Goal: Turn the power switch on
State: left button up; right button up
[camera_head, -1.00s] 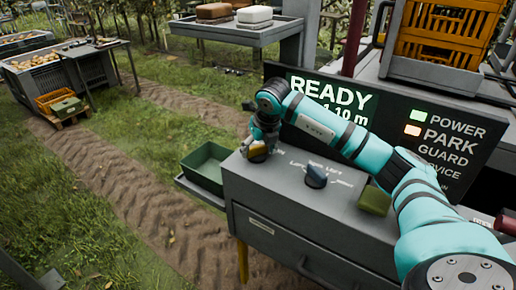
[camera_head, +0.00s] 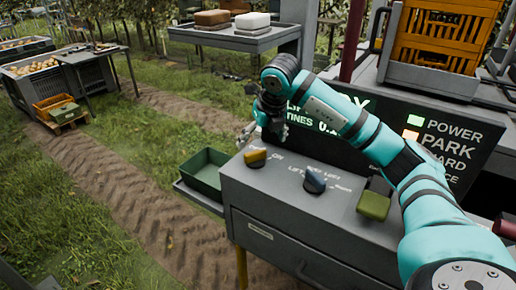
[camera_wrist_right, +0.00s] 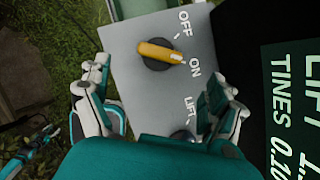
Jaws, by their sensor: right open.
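The power switch is a yellow knob (camera_head: 256,157) on the top left of the grey console (camera_head: 300,195). In the right wrist view the yellow knob (camera_wrist_right: 155,50) lies between OFF and ON labels, and its white-marked end points toward ON. My right gripper (camera_head: 262,138) is above and behind the knob in the head view, apart from it. In the right wrist view the spread fingers (camera_wrist_right: 157,90) are empty, and the knob lies ahead of the gap between them.
A green bin (camera_head: 206,170) stands left of the console. The display (camera_head: 330,115) behind is partly covered by my arm. The POWER light (camera_head: 414,119) is green.

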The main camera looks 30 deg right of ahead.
jog(key=shift+v, duration=2.2)
